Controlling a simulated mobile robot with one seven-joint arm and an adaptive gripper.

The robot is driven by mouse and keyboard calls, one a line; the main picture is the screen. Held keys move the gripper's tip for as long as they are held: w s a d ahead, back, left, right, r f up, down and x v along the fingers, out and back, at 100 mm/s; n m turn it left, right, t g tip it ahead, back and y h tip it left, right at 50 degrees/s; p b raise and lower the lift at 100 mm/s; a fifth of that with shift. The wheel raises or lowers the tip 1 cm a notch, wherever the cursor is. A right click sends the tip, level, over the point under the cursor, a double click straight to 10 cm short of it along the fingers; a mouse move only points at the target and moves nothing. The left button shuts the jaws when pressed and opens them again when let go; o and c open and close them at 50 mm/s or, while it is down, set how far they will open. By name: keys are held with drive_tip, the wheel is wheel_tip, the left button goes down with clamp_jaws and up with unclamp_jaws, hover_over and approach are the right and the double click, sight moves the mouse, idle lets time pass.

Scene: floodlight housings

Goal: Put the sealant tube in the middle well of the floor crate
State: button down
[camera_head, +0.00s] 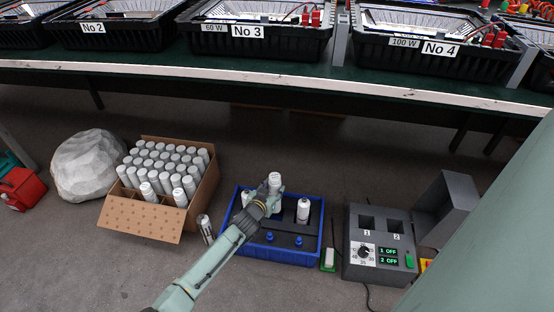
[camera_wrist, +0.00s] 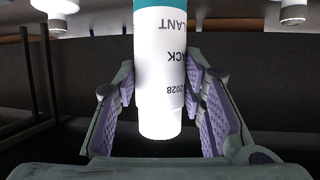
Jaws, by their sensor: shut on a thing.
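My gripper (camera_head: 268,198) is shut on the sealant tube (camera_head: 275,180), a white cylinder held roughly upright over the back middle of the blue floor crate (camera_head: 320,248). In the wrist view, the tube (camera_wrist: 162,65) stands between both fingers (camera_wrist: 165,100), with a teal band and black lettering including "2028". A white tube (camera_head: 303,211) stands in the crate's right well. Another white one (camera_head: 246,198) shows at the left well, partly hidden by my arm. The middle well is hidden behind my gripper, so I cannot tell whether the held tube's lower end is inside it.
A cardboard box (camera_head: 140,220) full of white tubes stands left of the crate, with a loose tube (camera_head: 205,228) between them. Two blue knobs (camera_head: 269,237) are at the crate's front. A grey control box (camera_head: 378,262) stands right. A long bench (camera_head: 230,76) crosses behind.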

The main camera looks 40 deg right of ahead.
wheel_tip(320, 180, down, 10)
drive_tip(key=b, duration=0.2)
drive_tip(key=shift+d+r+b, duration=0.1)
drive_tip(key=shift+r+b, duration=0.1)
drive_tip(key=shift+b, duration=0.15)
drive_tip(key=shift+f, duration=0.2)
drive_tip(key=c, duration=1)
unclamp_jaws()
drive_tip(key=shift+c, duration=0.2)
